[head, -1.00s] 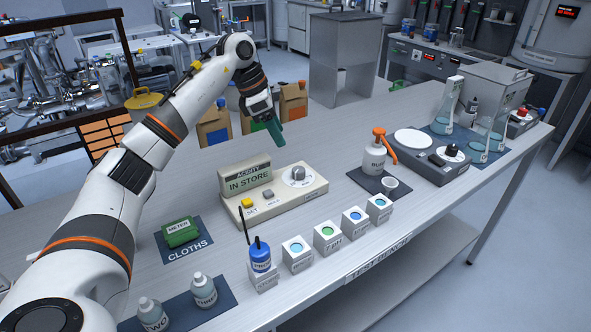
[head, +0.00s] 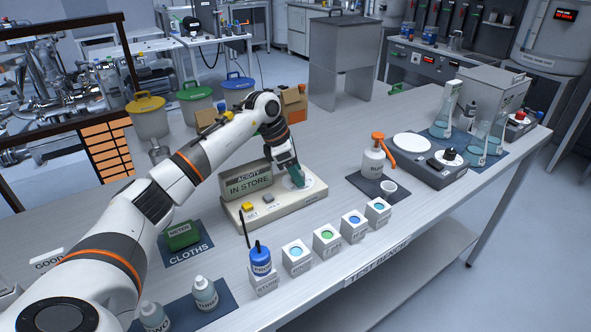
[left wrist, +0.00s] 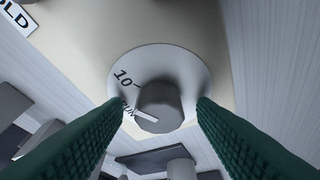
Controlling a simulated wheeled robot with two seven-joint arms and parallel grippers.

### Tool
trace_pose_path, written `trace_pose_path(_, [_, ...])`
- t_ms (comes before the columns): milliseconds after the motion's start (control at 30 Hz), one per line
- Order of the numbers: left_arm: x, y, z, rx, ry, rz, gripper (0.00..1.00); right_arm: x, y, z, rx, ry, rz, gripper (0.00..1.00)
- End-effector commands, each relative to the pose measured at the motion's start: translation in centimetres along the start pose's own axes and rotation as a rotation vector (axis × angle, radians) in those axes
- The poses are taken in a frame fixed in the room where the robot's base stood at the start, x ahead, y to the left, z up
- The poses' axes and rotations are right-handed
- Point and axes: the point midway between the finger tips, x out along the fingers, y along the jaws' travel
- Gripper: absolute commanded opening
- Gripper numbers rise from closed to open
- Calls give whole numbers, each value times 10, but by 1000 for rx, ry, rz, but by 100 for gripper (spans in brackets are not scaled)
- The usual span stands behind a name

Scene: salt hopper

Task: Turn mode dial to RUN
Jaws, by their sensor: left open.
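The acidity meter (head: 243,216) is a cream box on the bench with a display reading "ACIDITY IN STORE". Its mode dial, a grey knob (left wrist: 158,102) on a round white plate, fills the middle of the left wrist view. The plate shows "10" and a partly hidden label ending in "UN". A white line shows on the knob's lower side; I cannot tell which mark it meets. My left gripper (head: 297,181) is over the dial, its green fingers open on either side of the knob in the left wrist view (left wrist: 160,106). In the head view it hides the knob. My right gripper is not seen.
A yellow button (head: 247,206) and a grey button (head: 268,198) sit on the meter's front. Several white holders and a blue bottle (head: 260,258) stand before it. A white bottle with an orange handle (head: 373,160) stands to the right.

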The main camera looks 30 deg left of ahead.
Motion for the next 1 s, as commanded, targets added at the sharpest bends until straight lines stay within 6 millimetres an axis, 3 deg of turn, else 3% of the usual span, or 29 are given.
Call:
trace_pose_path(100, [0, 0, 0, 0, 0, 0, 51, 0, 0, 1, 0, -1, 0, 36])
trace_pose_path(367, [0, 0, 0, 0, 0, 1, 8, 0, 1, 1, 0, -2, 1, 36])
trace_pose_path(733, [0, 1, 0, -57, -2, -24, 8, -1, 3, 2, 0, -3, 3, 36])
trace_pose_path(1000, [-1, 2, 0, -231, -1, -97, 8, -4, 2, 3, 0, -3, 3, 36])
